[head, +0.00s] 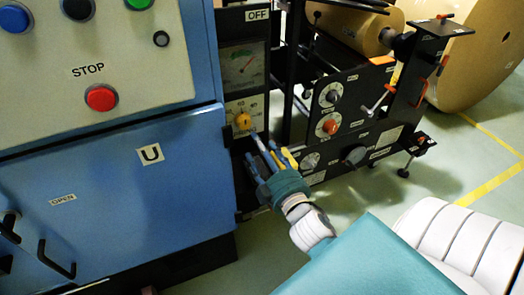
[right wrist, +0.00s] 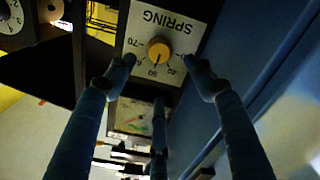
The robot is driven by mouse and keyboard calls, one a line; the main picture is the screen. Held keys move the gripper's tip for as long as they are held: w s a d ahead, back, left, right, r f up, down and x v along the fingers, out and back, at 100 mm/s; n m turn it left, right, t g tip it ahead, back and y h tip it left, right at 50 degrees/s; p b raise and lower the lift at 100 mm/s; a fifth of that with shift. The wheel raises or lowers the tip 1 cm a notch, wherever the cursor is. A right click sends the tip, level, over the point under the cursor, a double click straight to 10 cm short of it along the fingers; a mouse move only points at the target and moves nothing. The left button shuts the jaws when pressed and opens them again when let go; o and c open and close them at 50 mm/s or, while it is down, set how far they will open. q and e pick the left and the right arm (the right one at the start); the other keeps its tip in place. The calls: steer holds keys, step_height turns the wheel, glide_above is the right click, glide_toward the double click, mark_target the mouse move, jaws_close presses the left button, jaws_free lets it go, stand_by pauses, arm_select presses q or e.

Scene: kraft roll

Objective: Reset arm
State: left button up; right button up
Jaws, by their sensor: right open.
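My right arm reaches in from the lower right in the head view. Its gripper (head: 264,150) is close to a yellow-orange knob (head: 243,121) on the black machine panel. In the right wrist view the same knob (right wrist: 159,50) sits on a white plate marked SPRING, with a number scale, seen upside down. The open gripper's fingertips (right wrist: 159,66) stand on either side of it, and a gap shows between each fingertip and the knob. A third finger shows below the knob. My left gripper is not in view.
A blue cabinet (head: 120,190) with a red STOP button (head: 101,97) stands left of the gripper. A gauge (head: 243,66) is above the knob. More dials (head: 329,126) and a brown paper roll (head: 352,25) are to the right. Green floor (head: 440,180) is free beyond.

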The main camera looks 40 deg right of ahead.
steer(key=shift+s+a, duration=0.1)
steer(key=shift+s, duration=0.35)
